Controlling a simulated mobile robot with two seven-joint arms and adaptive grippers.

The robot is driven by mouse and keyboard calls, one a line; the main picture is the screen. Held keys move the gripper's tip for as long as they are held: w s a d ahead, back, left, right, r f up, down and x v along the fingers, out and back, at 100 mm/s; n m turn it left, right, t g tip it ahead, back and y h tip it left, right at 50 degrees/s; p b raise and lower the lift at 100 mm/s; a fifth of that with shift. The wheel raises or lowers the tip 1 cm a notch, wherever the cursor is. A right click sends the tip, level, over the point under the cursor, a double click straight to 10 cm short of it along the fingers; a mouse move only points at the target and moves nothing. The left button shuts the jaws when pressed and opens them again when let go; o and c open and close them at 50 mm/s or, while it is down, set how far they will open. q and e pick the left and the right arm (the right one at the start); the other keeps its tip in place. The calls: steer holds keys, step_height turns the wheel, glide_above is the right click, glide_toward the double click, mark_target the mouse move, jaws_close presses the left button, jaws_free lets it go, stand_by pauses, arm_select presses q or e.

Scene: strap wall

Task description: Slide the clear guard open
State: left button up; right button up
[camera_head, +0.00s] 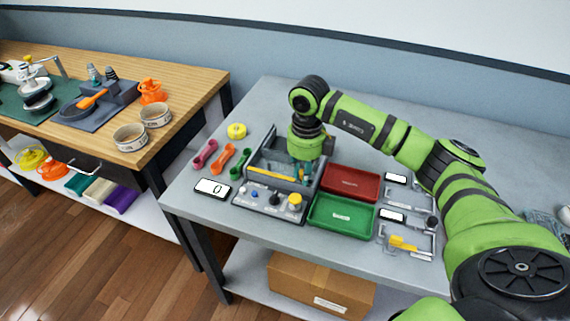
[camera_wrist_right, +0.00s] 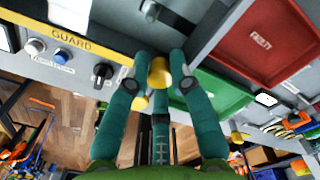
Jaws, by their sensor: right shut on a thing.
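The grey machine (camera_head: 252,172) stands on the grey table, with a yellow strip along its front edge. In the right wrist view this strip (camera_wrist_right: 75,41) reads GUARD. The clear guard itself is hard to make out against the grey frame. My right gripper (camera_head: 302,175) is over the machine's right part, pointing down. In the right wrist view its teal fingers (camera_wrist_right: 162,62) are closed around a yellow knob (camera_wrist_right: 159,73), partly hidden by them. I cannot tell how the knob joins the guard. My left gripper is not in view.
The control panel (camera_head: 262,203) with several knobs lies in front of the machine. A red tray (camera_head: 351,183) and a green tray (camera_head: 342,216) sit to its right. Coloured wrenches (camera_head: 222,157) and a counter display (camera_head: 213,188) lie to its left.

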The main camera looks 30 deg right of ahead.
steer(key=shift+w+d+f+b, duration=0.2)
steer(key=shift+w+d+b, duration=0.3)
steer(key=shift+w+d, duration=0.3)
steer(key=shift+w+d+f+b, duration=0.15)
steer(key=shift+w+d+b, duration=0.4)
steer(key=shift+d, duration=0.45)
steer(key=shift+w+d+b, duration=0.6)
steer(key=shift+w+d, duration=1)
steer(key=shift+d, duration=0.25)
steer(key=o, duration=0.6)
steer(key=shift+r, duration=0.1)
steer(key=r+p, duration=0.5)
steer(key=r, duration=0.1)
steer(key=shift+w+r, duration=0.1)
steer(key=shift+w, duration=0.1)
